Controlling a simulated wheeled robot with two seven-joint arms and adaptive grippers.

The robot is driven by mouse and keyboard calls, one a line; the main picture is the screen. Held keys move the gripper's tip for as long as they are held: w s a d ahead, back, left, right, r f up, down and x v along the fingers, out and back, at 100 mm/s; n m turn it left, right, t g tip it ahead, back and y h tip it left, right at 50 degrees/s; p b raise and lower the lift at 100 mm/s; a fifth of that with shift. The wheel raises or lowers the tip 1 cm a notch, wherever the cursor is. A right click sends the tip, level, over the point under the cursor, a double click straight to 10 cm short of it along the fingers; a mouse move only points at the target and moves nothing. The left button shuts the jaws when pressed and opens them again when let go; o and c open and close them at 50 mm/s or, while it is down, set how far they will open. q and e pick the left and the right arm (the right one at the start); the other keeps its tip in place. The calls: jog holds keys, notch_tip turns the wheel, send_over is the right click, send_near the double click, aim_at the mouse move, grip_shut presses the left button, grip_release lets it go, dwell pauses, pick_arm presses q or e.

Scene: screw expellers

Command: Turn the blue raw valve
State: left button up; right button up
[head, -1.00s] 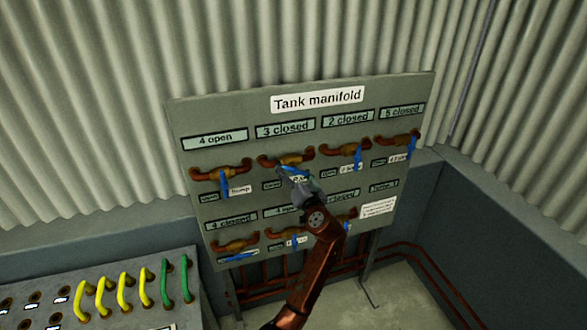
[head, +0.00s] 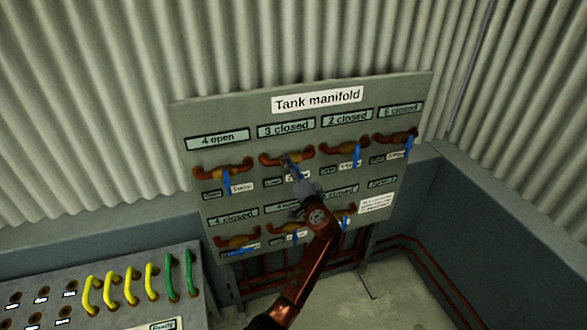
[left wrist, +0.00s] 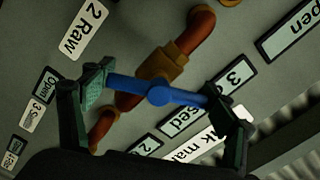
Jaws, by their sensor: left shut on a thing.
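The valve with a blue lever (left wrist: 160,95) is mounted on a brown pipe with a brass body (left wrist: 160,64), beside a label reading "2 Raw" (left wrist: 82,30). In the head view it is the second valve of the top row (head: 272,159), under the "3 closed" display (head: 286,128). My left gripper (left wrist: 163,92) is shut on the blue lever, one finger at each end of it. In the head view my left gripper (head: 293,172) covers most of this lever and part of its labels. My right gripper is in neither view.
The "Tank manifold" panel (head: 235,107) carries two rows of similar blue-lever valves close around my gripper. A grey console (head: 205,277) with yellow and green hoses stands at lower left. Corrugated wall (head: 250,45) is behind; floor at lower right is open.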

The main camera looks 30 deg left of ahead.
pick_arm(q)
jog(key=shift+d, duration=0.1)
jog(key=o, duration=1.1)
jog(key=shift+w, duration=0.1)
jog(key=shift+o, duration=0.3)
jog(key=v, duration=1.2)
